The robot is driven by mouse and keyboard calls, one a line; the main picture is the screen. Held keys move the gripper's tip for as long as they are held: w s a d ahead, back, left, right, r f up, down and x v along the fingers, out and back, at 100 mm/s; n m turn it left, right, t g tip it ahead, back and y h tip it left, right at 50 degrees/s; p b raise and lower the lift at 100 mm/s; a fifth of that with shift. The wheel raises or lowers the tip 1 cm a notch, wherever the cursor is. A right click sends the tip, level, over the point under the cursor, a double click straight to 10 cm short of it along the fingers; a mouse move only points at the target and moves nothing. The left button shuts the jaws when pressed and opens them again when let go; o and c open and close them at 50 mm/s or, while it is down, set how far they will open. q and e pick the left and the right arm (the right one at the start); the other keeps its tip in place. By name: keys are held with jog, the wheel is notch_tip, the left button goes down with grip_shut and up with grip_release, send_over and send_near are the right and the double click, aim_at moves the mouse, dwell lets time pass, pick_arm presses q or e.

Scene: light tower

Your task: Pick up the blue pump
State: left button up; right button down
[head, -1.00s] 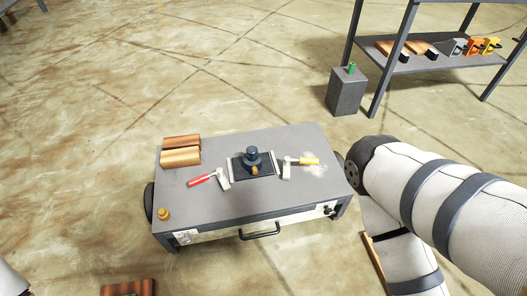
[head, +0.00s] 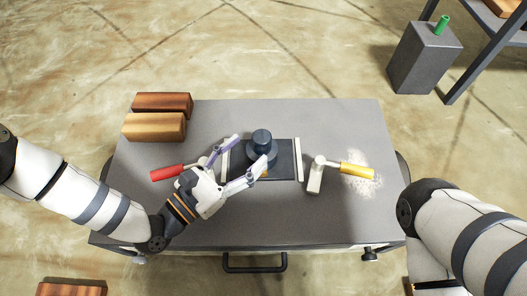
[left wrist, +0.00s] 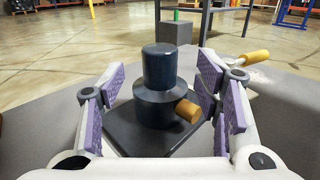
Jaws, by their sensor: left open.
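The blue pump (head: 262,144) is dark blue, with a round base and a narrower top. It stands upright on a dark square plate (head: 284,165) on the grey table. In the left wrist view the pump (left wrist: 158,83) sits between the purple finger pads, with an orange-brown spout (left wrist: 188,110) pointing right. My left gripper (head: 246,159) is open, its fingers reaching to either side of the pump from the front left. A gap shows between the left pad and the pump.
A red-handled tool (head: 166,173) lies left of the plate, partly behind my left gripper. A yellow-handled tool (head: 356,170) lies right, beside white powder (head: 370,186). Two wooden blocks (head: 155,127) sit at the back left. A grey pedestal (head: 422,62) stands beyond the table.

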aim_at(255, 146)
pick_arm(q)
jog(key=x, duration=0.2)
jog(key=b+x, duration=0.1)
jog(key=x, duration=0.2)
jog(key=shift+w+d+f+b, duration=0.3)
jog(key=shift+f+b, duration=0.05)
grip_shut()
jog(key=shift+r, duration=0.2)
